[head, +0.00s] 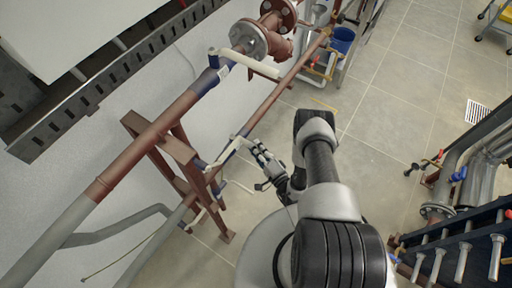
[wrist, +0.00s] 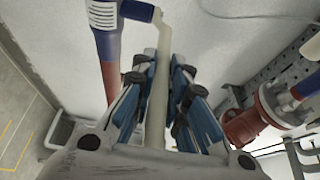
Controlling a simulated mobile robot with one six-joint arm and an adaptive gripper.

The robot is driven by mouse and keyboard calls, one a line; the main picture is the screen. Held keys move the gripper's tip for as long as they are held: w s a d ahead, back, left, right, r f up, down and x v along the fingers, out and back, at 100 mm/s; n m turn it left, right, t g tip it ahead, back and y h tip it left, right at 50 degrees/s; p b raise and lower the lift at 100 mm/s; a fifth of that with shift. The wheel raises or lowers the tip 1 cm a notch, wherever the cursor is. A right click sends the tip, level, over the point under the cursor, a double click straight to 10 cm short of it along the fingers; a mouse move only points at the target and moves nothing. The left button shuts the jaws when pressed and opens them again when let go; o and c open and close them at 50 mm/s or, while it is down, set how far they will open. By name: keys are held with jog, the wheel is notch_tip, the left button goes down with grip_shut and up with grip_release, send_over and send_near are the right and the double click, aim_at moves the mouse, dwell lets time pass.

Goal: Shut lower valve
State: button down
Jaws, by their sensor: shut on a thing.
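The lower valve is a blue body (wrist: 137,10) on a red and blue pipe (wrist: 105,45) in the wrist view. Its cream lever (wrist: 158,75) bends down from the body and runs between my fingers. My gripper (wrist: 160,95) is closed around the lever, with blue-sided fingers on both sides of it. In the head view my gripper (head: 262,155) is beside the lower pipe, right of the valve. The lever's gripped part is small and partly hidden there by my gripper.
A thicker upper red pipe (head: 150,135) with another cream lever (head: 250,66) runs above and left. A brown support frame (head: 172,150) stands left of my gripper. A blue bucket (head: 342,40) is at the back. Dark racking with pipes (head: 470,215) is at right; tiled floor between is clear.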

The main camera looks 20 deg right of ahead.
jog(key=shift+a, duration=0.1)
jog(key=c, duration=1.6)
grip_release()
jog(key=shift+s, duration=0.1)
jog(key=v, duration=0.7)
jog(key=shift+s, duration=0.2)
